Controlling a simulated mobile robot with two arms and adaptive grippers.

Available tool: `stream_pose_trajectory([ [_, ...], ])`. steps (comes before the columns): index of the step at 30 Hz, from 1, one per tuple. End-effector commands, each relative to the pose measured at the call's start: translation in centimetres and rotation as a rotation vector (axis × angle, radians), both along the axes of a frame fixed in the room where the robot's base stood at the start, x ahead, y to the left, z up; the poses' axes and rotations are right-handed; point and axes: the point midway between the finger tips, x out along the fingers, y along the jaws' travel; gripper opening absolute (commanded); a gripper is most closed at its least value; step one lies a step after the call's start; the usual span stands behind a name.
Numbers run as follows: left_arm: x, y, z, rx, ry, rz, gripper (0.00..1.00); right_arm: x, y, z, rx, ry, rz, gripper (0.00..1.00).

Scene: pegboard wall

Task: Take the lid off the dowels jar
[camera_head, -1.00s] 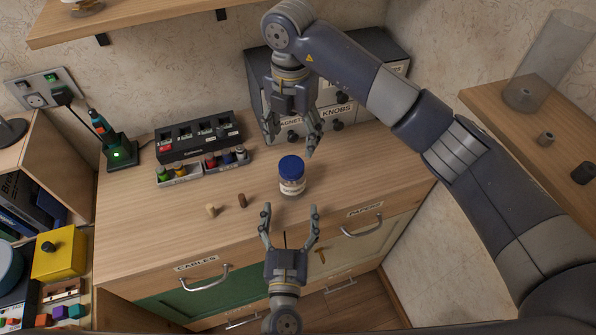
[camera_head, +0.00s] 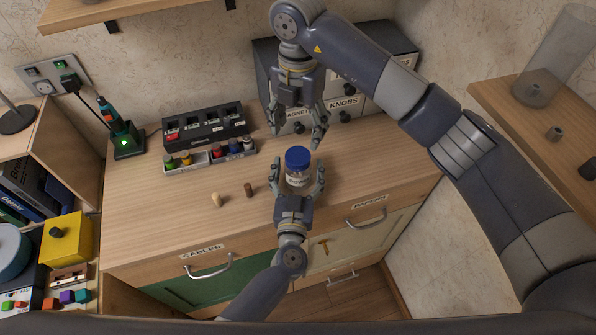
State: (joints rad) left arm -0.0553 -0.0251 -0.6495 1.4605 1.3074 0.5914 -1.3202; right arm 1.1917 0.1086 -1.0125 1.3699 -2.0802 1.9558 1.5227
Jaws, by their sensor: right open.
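The dowels jar (camera_head: 298,180) is a small clear jar with a pale label and a blue lid (camera_head: 298,156). It stands upright on the wooden counter with its lid on. My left gripper (camera_head: 298,166) reaches in from the front, with one open finger on each side of the jar. A narrow gap seems to show beside the jar, but contact is hard to judge. My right gripper (camera_head: 296,136) hangs pointing down, open and empty, above and behind the lid in the picture. The label's text is too small to read.
Two small dowels, one pale (camera_head: 216,199) and one dark (camera_head: 248,190), lie left of the jar on the counter (camera_head: 150,215). A black charger rack (camera_head: 205,128) and a tray of small jars (camera_head: 210,158) stand behind them. Labelled drawers (camera_head: 345,102) stand behind my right gripper.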

Motion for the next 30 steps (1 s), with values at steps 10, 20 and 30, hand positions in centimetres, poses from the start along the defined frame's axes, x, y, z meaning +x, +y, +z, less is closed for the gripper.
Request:
stream_pose_trajectory([
  [10, -0.04, -0.01, 0.01, 0.0, 0.0, 0.0, 0.1, 0.0, 0.0, -0.01, 0.0, 0.0, 0.0, 0.65],
  [20, -0.04, -0.01, 0.02, 0.0, 0.0, 0.0, 0.0, 0.04, -0.02, 0.01, 0.0, -0.001, 0.194, 0.65],
  [30, -0.04, -0.01, 0.02, 0.0, 0.0, 0.0, 0.0, 0.05, -0.04, 0.0, 0.0, 0.0, 0.664, 0.65],
])
